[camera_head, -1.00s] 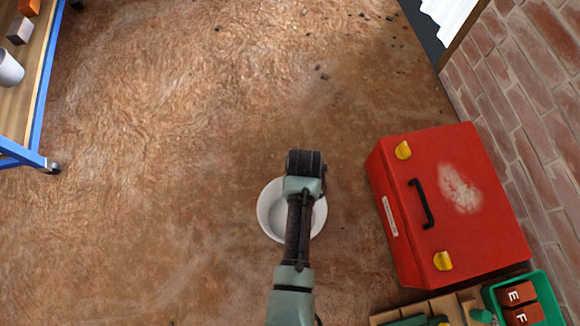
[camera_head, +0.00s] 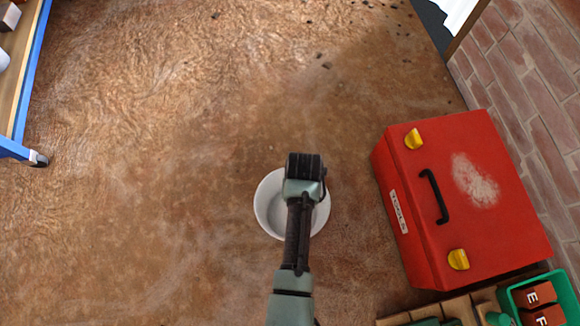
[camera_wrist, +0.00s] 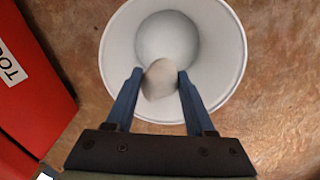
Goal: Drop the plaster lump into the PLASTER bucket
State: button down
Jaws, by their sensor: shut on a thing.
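A white round bucket (camera_head: 266,215) stands on the brown floor in the head view, partly hidden under my arm. It also shows in the wrist view (camera_wrist: 225,50), open side up and empty as far as I can see; no label shows on it. My gripper (camera_wrist: 159,80) is shut on the plaster lump (camera_wrist: 160,78), a small pale grey-beige piece between the blue fingertips. In the wrist view the lump lies over the near part of the bucket's opening. I cannot tell its exact height above the rim. In the head view my wrist hides the fingers and lump.
A red toolbox (camera_head: 450,225) marked TOOLS stands right of the bucket, before a brick wall (camera_head: 530,80). A green bin (camera_head: 512,300) with lettered blocks is at lower right. A blue-edged table (camera_head: 38,70) is at upper left. The floor left of the bucket is clear.

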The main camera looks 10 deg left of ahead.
jog(key=shift+r, duration=0.1)
jog(key=shift+c, duration=0.9)
grip_release()
notch_tip(320, 180, up, 13)
jog(key=p, duration=0.9)
